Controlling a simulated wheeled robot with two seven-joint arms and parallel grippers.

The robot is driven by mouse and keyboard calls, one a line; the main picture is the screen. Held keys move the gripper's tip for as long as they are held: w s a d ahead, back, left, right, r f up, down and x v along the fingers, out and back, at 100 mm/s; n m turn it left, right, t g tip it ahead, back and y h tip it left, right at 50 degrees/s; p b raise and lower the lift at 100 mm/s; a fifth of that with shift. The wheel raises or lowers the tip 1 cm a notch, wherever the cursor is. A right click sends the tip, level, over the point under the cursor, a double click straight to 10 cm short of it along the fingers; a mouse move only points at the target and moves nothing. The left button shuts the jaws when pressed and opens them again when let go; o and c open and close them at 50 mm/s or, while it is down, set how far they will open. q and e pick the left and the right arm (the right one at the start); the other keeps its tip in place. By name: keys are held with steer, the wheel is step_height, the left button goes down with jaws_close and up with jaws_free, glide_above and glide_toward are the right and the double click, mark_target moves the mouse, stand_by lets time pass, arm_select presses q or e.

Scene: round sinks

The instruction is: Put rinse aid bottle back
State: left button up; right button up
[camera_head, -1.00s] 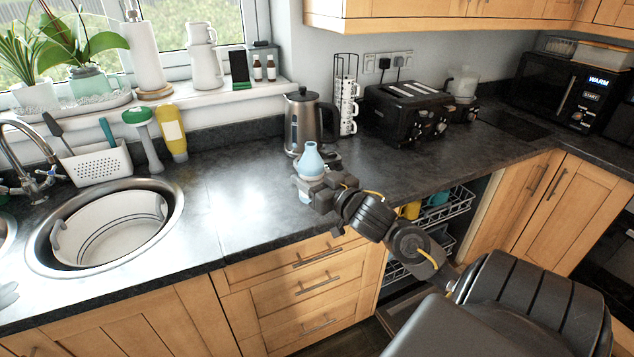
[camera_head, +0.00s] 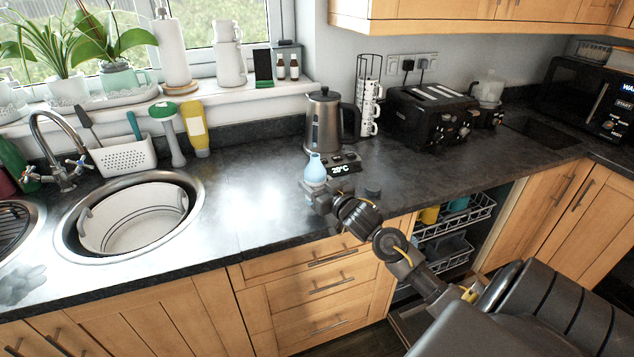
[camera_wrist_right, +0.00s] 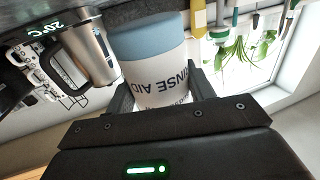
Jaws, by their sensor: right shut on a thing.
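The rinse aid bottle (camera_head: 315,170) has a light blue top in the head view. In the right wrist view the bottle (camera_wrist_right: 155,75) shows a white label reading "RINSE AID" and a blue part. My right gripper (camera_head: 318,188) is shut on the bottle, with a finger on each side of it. It holds the bottle upright over the dark worktop (camera_head: 265,185), in front of the kettle. I cannot tell whether the bottle's base touches the worktop. My left gripper is not in view.
The kettle (camera_head: 323,122) stands close behind the bottle on its base. A yellow bottle (camera_head: 195,128) and a brush (camera_head: 170,135) stand at the back by the sink (camera_head: 185,178). The toaster (camera_head: 430,115) is to the right. The worktop between sink and kettle is clear.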

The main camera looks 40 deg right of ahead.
step_height(320, 180, down, 3)
steer(key=shift+w+r+p, duration=0.1)
steer(key=shift+w+p, duration=0.05)
steer(key=shift+p, duration=0.25)
steer(key=shift+f, duration=0.25)
steer(key=shift+f, duration=0.15)
steer(key=o, duration=1.1)
steer(key=s, duration=0.4)
steer(key=s+b, duration=0.1)
steer(key=s, duration=0.3)
steer(key=s+a+b, duration=0.1)
steer(key=s, duration=0.3)
